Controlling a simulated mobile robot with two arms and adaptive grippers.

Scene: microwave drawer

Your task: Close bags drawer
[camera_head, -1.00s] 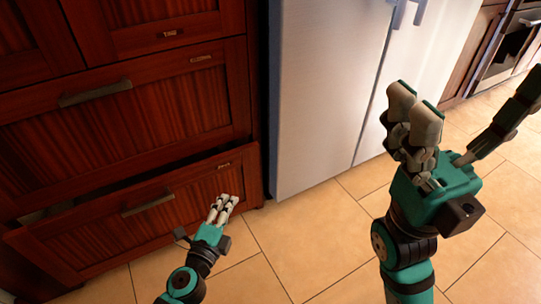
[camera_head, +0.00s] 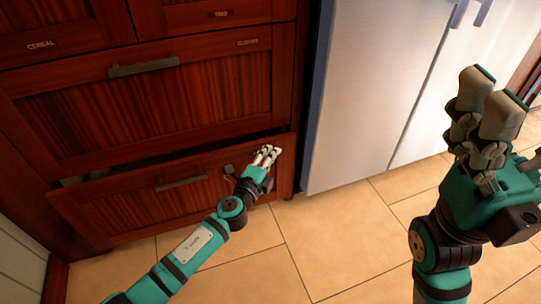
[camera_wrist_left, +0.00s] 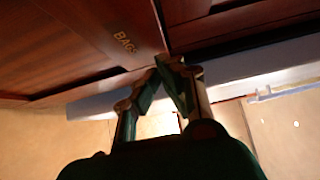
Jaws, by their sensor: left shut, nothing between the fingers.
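The bags drawer (camera_head: 120,208) is the lowest wooden drawer, with a grey bar handle (camera_head: 180,183). It stands partly open, with a dark gap above its front. Its "BAGS" label (camera_wrist_left: 125,43) shows in the left wrist view. My left gripper (camera_head: 267,155) is shut and empty at the upper right of the drawer front, right of the handle. In the left wrist view its fingertips (camera_wrist_left: 168,62) meet beside the drawer's edge; I cannot tell whether they touch it. My right gripper (camera_head: 490,95) is raised in front of the fridge, away from the drawer; its opening is unclear.
A wide closed drawer (camera_head: 150,110) sits above, with smaller labelled fronts over it. A white fridge (camera_head: 375,100) stands right of the cabinet. The tiled floor (camera_head: 330,235) in front is clear.

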